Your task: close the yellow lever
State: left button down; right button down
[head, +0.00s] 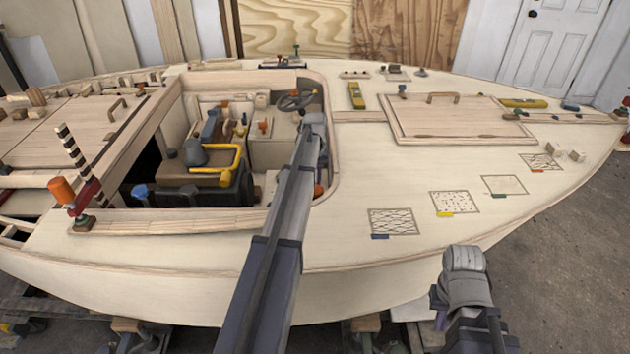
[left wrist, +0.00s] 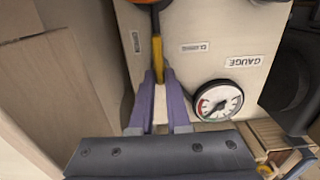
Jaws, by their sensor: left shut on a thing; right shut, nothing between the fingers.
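The yellow lever (left wrist: 157,58) shows in the left wrist view. It hangs down from a dark stem beneath an orange part at the top, in front of a pale panel. My left gripper (left wrist: 159,78) has its two purple fingers closed on the lever's lower end. My right gripper (head: 440,312) is low at the right in the head view, outside the hull's near edge, empty and only partly visible.
A round gauge (left wrist: 218,101) sits on the panel right of the lever. A pale wall stands close at the left. In the head view the cockpit rim (head: 185,222) surrounds my left arm, with a steering wheel (head: 296,100) at the back. The deck at right holds a hatch (head: 450,120).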

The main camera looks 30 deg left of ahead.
dwell(0.3)
pick_arm(q)
jog(key=m, duration=0.8)
jog(key=shift+m, duration=0.3)
jog(key=m, duration=0.4)
jog(key=shift+m, duration=2.8)
jog(key=c, duration=0.9)
grip_release()
